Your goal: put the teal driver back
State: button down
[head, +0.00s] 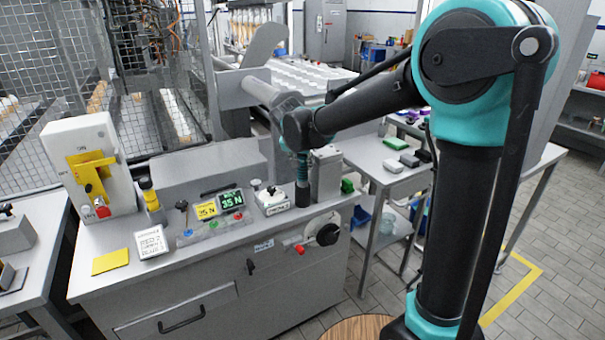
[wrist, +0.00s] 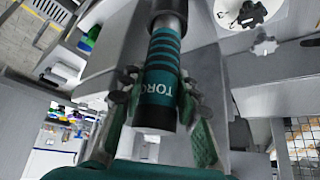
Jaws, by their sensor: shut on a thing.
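The teal driver (wrist: 162,75) has a dark band, teal rings and white lettering, partly hidden, in the wrist view. My gripper (wrist: 160,112) is shut on it, with one green-padded finger on each side. In the head view my gripper (head: 296,138) is above the right part of the grey bench. The driver (head: 301,172) hangs upright below it, and its dark lower end is close to the bench top. I cannot tell whether it touches the top or sits in a holder. A grey upright block (head: 326,172) stands just right of the driver.
The grey bench (head: 205,262) holds a white switch box (head: 88,165), a yellow display (head: 207,210), a green display (head: 231,200) and a white labelled box (head: 271,200). A side table (head: 375,168) with small blocks stands to the right. A black knob (head: 327,234) sticks out in front.

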aim_at(301, 169)
jog(key=shift+f, duration=2.1)
jog(key=c, duration=1.4)
grip_release()
jog(key=v, duration=1.2)
jog(key=s+d+f, duration=0.3)
jog(key=d+f, duration=0.2)
jog(key=d, duration=0.5)
jog(key=s+d+f+n+g+y, duration=0.1)
jog(key=s+d+f+n+g, duration=0.1)
jog(key=s+d+f, duration=1.3)
jog(key=s+d, duration=0.2)
jog(key=s, duration=0.1)
